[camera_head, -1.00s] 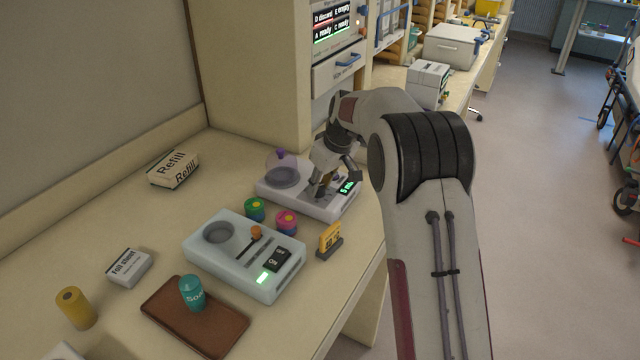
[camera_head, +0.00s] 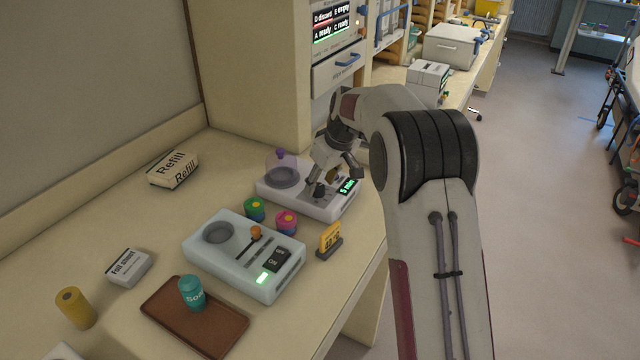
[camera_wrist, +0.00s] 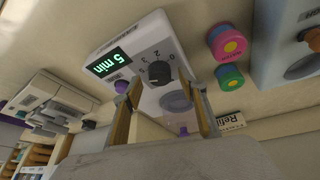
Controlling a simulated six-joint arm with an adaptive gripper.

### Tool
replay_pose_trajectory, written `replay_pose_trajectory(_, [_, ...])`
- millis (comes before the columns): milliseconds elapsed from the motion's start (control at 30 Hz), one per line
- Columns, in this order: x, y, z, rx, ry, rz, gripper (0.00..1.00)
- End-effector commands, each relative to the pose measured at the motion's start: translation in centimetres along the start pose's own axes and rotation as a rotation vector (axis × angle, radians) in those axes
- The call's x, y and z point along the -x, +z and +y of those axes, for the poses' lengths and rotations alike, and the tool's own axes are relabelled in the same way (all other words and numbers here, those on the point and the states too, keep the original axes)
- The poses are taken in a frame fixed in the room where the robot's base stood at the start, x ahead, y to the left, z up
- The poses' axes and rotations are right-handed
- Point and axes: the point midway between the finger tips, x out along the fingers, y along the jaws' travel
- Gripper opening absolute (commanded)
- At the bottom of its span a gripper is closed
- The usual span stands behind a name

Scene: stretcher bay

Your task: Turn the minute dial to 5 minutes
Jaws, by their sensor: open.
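The minute dial (camera_wrist: 158,74) is a dark round knob with numbers around it, on top of a white device. The device (camera_head: 268,196) stands near the back of the bench. My gripper (camera_head: 333,182) is over the device, just above the dial in the head view. In the wrist view my gripper's two fingers (camera_wrist: 165,108) are spread apart with nothing between them, and the dial shows whole beyond them, apparently clear of both.
A second white device (camera_head: 200,250) with an orange-knobbed lever and an ON switch stands in front. Green (camera_head: 254,209) and pink (camera_head: 286,222) pots and a yellow card stand (camera_head: 329,239) are close by.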

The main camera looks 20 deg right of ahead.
Motion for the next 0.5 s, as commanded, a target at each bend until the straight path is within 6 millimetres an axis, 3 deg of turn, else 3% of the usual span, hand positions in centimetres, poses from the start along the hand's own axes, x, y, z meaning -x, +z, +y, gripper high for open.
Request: replay_pose_trajectory(500, [5.7,0.0,0.0,0.000,0.000,0.000,0.42])
